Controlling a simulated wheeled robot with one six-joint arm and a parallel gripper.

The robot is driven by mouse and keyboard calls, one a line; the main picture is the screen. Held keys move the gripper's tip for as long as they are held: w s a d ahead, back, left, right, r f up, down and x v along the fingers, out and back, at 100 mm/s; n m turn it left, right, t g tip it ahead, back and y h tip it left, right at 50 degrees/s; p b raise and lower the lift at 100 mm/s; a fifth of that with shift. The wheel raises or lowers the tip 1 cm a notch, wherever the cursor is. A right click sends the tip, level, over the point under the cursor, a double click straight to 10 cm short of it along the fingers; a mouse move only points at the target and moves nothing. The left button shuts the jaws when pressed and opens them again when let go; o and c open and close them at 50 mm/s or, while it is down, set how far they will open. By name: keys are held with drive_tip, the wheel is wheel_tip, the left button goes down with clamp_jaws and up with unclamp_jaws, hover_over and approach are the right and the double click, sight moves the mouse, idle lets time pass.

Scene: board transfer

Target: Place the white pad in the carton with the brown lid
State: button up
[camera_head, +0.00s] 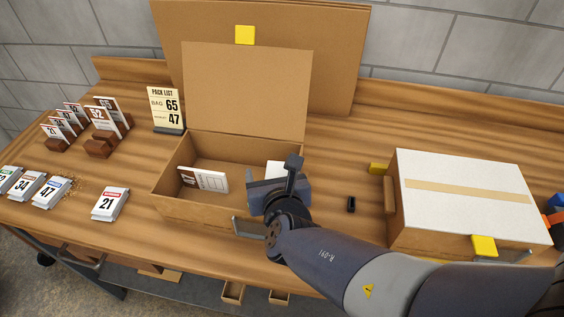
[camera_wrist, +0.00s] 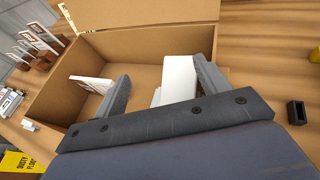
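The carton (camera_head: 190,211) with the brown lid (camera_head: 248,90) stands open on the table, its lid raised at the back. The white pad (camera_wrist: 179,78) is inside the carton, towards its right side. In the head view part of the pad (camera_head: 274,167) shows behind my gripper (camera_head: 272,182), which hides the rest. In the wrist view my gripper (camera_wrist: 160,72) has its fingers wide apart. The pad lies between them, close to the right finger, with a clear gap to the left finger. A white card (camera_head: 204,179) with a dark end leans in the carton's left part.
A second carton (camera_head: 450,214) with a white top and tape strip is closed at the right. A small black block (camera_head: 351,204) lies between the cartons. Numbered packs (camera_head: 109,204) and a pack list sign (camera_head: 165,108) are at the left.

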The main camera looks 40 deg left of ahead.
drive_tip(key=shift+r+p, duration=0.45)
drive_tip(key=shift+p, duration=0.1)
drive_tip(key=shift+s+d+r, duration=0.15)
drive_tip(key=shift+r, duration=0.1)
drive_tip(key=p+v, duration=0.2)
drive_tip(key=v, duration=0.9)
drive_tip(key=shift+s+d, duration=0.15)
drive_tip(key=shift+d, duration=0.1)
drive_tip(key=shift+f, duration=0.1)
idle(0.5)
